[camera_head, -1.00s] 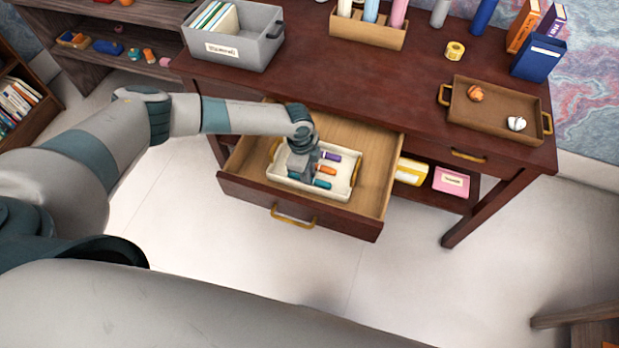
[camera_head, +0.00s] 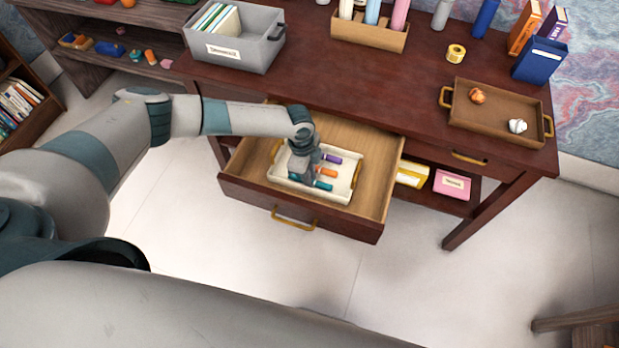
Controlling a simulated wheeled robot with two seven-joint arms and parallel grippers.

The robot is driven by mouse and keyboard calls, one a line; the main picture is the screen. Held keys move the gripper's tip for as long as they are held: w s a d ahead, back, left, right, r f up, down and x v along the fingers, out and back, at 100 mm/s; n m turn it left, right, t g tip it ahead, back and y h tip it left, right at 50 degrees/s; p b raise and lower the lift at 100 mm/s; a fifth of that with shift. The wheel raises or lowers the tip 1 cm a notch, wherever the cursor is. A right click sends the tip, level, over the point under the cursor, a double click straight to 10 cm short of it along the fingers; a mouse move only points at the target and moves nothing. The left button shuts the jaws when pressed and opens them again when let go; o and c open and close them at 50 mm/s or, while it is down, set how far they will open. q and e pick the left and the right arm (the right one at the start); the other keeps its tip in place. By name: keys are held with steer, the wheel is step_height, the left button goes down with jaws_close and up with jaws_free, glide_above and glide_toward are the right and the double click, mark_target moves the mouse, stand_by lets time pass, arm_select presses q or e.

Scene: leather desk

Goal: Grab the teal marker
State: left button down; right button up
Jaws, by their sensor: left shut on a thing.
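The teal marker (camera_head: 322,185) lies at the front of a white tray (camera_head: 341,192) inside the open desk drawer (camera_head: 376,185). An orange marker (camera_head: 327,172) and a purple marker (camera_head: 332,159) lie behind it in the same tray. My left gripper (camera_head: 306,173) reaches down into the tray over the left ends of the markers and is shut on the teal marker. Its fingertips and the marker's left end are mostly hidden by the hand. My right gripper is not in view.
The drawer's walls and front handle (camera_head: 293,219) surround the tray. On the desk stand a grey bin (camera_head: 245,52), a wooden holder with bottles (camera_head: 368,32), a tape roll (camera_head: 455,53) and a brown tray (camera_head: 490,123). The desktop's middle is clear.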

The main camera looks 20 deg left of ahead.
arm_select(q)
steer(key=shift+r, duration=0.55)
step_height(320, 180, up, 2)
steer(key=shift+r+b, duration=0.15)
steer(key=shift+b, duration=0.6)
steer(key=s+d+r+b, duration=0.3)
steer(key=d+r, duration=0.4)
steer(key=d, duration=0.4)
steer(key=shift+s+r, duration=0.15)
steer(key=shift+r, duration=0.05)
